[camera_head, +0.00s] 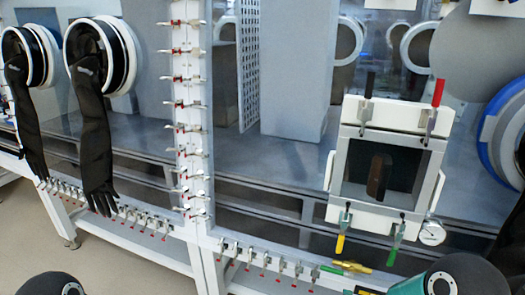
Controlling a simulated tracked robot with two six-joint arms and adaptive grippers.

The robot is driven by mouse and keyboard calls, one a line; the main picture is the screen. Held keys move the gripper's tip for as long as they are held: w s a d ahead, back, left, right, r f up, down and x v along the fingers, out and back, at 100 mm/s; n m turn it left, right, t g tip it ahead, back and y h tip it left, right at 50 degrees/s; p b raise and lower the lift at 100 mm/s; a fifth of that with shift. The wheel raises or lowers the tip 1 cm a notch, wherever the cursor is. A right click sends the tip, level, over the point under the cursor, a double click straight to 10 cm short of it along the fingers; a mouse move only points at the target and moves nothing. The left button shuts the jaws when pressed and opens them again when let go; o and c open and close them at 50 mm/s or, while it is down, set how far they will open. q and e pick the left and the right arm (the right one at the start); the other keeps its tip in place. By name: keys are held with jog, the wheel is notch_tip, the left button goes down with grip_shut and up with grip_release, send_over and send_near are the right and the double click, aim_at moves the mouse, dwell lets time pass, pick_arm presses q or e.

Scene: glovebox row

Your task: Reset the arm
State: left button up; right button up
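Neither of my grippers can be made out in the head view. A dark rounded part of my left arm (50,284) shows at the bottom left edge. A black and dark green part of my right arm (465,275) shows at the bottom right. The hands at the ends of both arms are out of the picture, so I cannot see whether they hold anything.
A glovebox row stands ahead, with black gloves (93,140) hanging at left. A square white port (340,210) at right has clamps with coloured handles (437,93) and a round gauge (432,232). Clamps line the post (196,120) and lower edge. Floor (110,270) shows at lower left.

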pick_arm(q)
notch_tip(320, 180, up, 7)
jog(key=p, duration=0.4)
jog(key=shift+f, duration=0.2)
pick_arm(e)
jog(key=s+a+f+m+g+y, duration=0.2)
jog(key=s+a+f+m+g, duration=0.1)
jog(key=s+m, duration=0.2)
jog(key=s+a+f+m+g+y, duration=0.3)
jog(key=s+m, duration=0.3)
jog(key=s, duration=0.4)
jog(key=s+a+f+m+g+y, duration=0.3)
jog(key=s+a+m+g, duration=0.1)
jog(key=s, duration=0.3)
jog(key=shift+s+a+f+m+g, duration=0.15)
jog(key=shift+s+f+m+g, duration=0.2)
jog(key=shift+m+g, duration=0.3)
pick_arm(q)
jog(key=shift+p, duration=0.3)
